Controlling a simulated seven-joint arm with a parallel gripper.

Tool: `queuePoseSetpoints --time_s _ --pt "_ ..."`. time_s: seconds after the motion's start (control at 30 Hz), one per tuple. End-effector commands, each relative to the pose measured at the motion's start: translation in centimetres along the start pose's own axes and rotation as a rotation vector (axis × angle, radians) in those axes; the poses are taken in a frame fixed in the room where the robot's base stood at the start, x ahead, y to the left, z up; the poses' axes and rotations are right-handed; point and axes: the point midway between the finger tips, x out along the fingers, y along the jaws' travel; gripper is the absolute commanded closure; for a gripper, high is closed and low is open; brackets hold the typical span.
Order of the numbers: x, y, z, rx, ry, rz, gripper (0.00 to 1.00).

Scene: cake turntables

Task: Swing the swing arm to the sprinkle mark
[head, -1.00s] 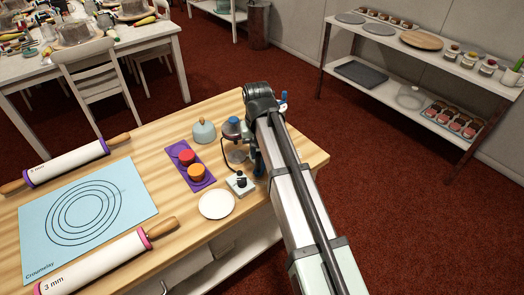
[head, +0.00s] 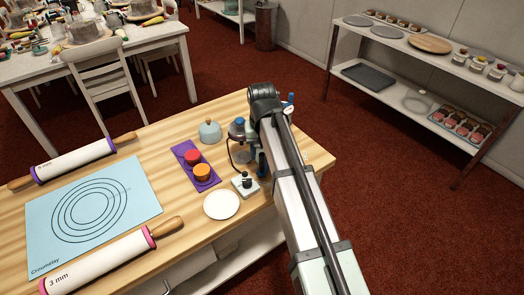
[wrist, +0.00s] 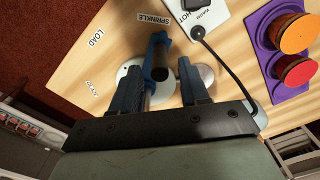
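In the wrist view my gripper (wrist: 160,88) points down at the tabletop with its two blue fingers apart. A slim blue upright piece with a dark end, which looks like the swing arm (wrist: 157,50), stands between and just beyond the fingers; I cannot tell whether they touch it. The SPRINKLE mark (wrist: 161,19) is printed on a label just beyond this piece. The LOAD mark (wrist: 96,38) and AWAY mark (wrist: 92,88) lie to the left.
A purple tray (head: 185,152) holds a red and an orange pot. A white switch box (head: 244,185) with a black cable, a white plate (head: 221,205) and a grey-blue dome (head: 209,132) stand close by. A blue mat (head: 45,215) lies left between rolling pins.

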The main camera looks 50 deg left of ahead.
Motion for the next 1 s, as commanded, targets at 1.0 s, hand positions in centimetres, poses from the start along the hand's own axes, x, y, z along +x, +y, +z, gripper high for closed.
queuePoseSetpoints --time_s 1.0 --pt "-5.7 0.0 0.0 -0.001 -0.001 -0.001 0.55"
